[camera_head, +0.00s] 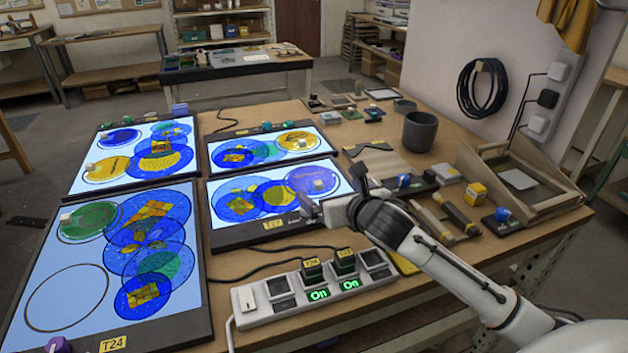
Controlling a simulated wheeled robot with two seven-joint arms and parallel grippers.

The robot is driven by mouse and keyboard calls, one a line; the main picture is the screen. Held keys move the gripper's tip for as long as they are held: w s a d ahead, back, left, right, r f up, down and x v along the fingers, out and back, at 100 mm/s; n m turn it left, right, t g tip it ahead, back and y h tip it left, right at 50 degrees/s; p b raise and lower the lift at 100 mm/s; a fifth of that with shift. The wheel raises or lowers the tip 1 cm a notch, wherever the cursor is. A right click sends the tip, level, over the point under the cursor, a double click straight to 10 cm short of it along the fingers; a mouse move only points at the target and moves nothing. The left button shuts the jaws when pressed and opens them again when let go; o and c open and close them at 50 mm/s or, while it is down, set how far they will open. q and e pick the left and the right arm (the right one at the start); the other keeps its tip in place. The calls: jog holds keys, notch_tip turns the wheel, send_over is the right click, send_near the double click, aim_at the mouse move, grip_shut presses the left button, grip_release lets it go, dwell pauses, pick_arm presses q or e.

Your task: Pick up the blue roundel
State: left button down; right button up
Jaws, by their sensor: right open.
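Several blue roundels lie on lit panels. One plain violet-blue roundel (313,180) lies at the right end of the near right panel, T23, with a small pale block on it, and it overlaps a yellow-marked blue roundel (278,196). Another plain blue roundel (119,138) lies on the far left panel, also with a small block on it. I cannot tell which one the task means. My right gripper (332,200) is open near the right edge of the T23 panel, close to the violet-blue roundel; I see nothing held. My left gripper is not in view.
A white power strip (262,314) with lit "On" displays stands at the front. A grey cup (420,131), a wooden tray frame (525,180) and small boxes stand right. The near left panel (45,262) carries a green roundel (91,221) and overlapping blue ones.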

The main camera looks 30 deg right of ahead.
aim_at(320, 185)
jog(key=shift+a+x, duration=0.15)
jog(key=shift+x, duration=1.6)
jog(key=shift+a+x, duration=0.1)
jog(key=shift+x, duration=1.65)
jog(key=shift+w+r, duration=0.1)
jog(key=shift+r, duration=0.1)
grip_shut()
